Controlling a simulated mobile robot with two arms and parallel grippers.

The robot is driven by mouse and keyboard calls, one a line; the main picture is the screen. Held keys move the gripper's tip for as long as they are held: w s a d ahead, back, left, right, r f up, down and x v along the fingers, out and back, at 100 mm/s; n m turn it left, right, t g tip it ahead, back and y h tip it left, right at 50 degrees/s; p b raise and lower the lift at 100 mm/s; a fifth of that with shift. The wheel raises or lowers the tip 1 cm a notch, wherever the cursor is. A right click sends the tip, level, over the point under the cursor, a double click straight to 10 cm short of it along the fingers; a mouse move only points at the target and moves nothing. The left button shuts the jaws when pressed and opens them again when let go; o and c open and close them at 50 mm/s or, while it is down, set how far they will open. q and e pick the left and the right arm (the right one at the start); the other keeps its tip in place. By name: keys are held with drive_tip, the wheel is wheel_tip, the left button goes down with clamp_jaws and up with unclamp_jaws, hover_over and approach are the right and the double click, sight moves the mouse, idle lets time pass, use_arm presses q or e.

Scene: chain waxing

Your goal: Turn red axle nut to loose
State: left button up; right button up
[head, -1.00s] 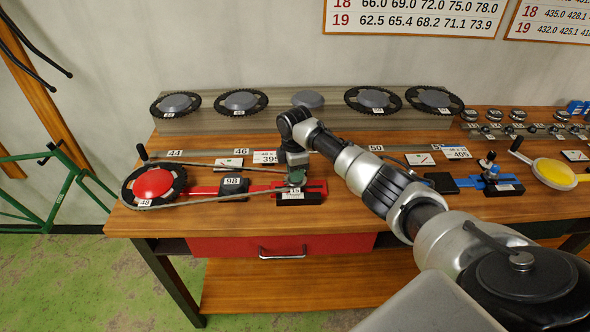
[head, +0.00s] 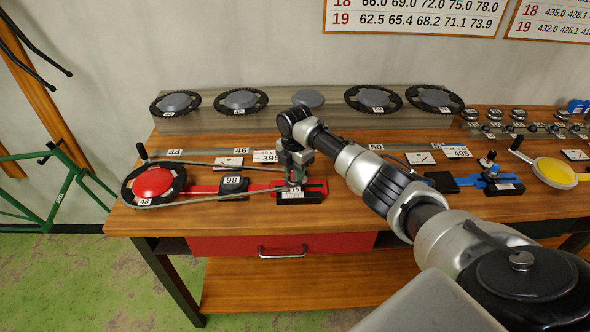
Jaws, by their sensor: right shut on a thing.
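The red axle stand (head: 317,187) lies on the workbench, at the right end of a red rail. My right gripper (head: 294,180) points down over this stand, and its fingers are small in the picture. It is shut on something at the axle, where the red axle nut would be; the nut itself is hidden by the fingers. A chain (head: 215,201) runs from the axle to the chainring (head: 133,190) with the red centre (head: 153,182) on the left. My left gripper is not in view.
Several chainrings stand on the raised shelf (head: 215,121) behind. A blue axle stand (head: 490,182) and a yellow-centred disc (head: 555,172) lie to the right. Bare wood shows in front.

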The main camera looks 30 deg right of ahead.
drive_tip(key=shift+r, duration=0.15)
drive_tip(key=o, duration=0.9)
drive_tip(key=shift+o, duration=0.2)
wheel_tip(320, 180, up, 11)
drive_tip(key=b, duration=0.2)
drive_tip(key=shift+f, duration=0.2)
